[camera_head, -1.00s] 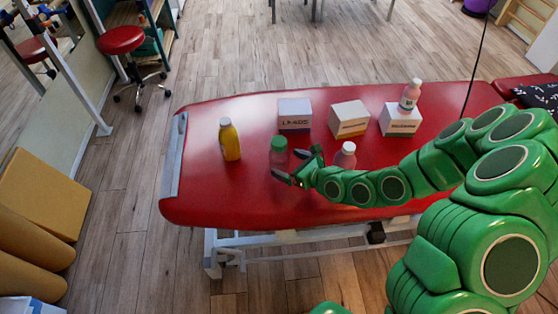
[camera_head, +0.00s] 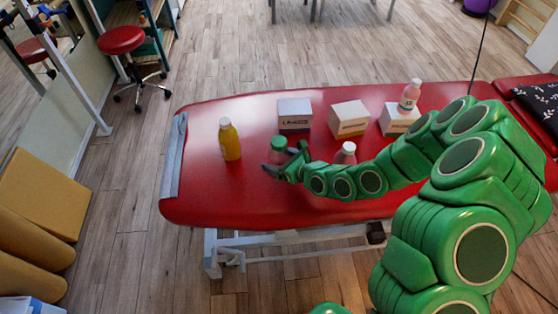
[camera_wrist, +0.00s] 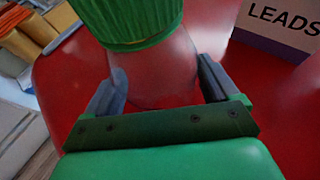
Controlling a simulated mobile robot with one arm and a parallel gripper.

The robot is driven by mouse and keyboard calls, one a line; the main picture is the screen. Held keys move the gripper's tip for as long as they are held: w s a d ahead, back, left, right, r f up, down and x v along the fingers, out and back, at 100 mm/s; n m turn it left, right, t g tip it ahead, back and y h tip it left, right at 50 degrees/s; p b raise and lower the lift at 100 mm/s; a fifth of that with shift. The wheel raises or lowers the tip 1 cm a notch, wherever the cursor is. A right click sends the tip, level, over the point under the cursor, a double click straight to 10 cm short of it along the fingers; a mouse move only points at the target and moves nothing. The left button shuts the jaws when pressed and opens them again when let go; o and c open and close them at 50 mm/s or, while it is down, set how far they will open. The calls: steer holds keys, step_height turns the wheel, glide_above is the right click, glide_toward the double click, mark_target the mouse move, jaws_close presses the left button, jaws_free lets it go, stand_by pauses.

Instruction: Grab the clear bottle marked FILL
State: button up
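A clear bottle with a green cap (camera_head: 279,144) stands upright on the red treatment table; no FILL marking is readable on it. In the wrist view its ribbed green cap (camera_wrist: 130,22) and see-through body fill the upper middle. My gripper (camera_head: 287,161) is at this bottle from the front right, low over the table. In the wrist view my gripper (camera_wrist: 163,82) has one finger on each side of the bottle's body, spread wide. The fingers look open, with no firm grip visible. The lower part of the bottle is partly hidden by my gripper.
On the red table (camera_head: 200,195) stand a yellow bottle (camera_head: 230,141) to the left and a white-capped bottle (camera_head: 346,154) close beside my arm.

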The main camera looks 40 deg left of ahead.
steer(key=c, duration=0.8)
steer(key=shift+r, duration=0.2)
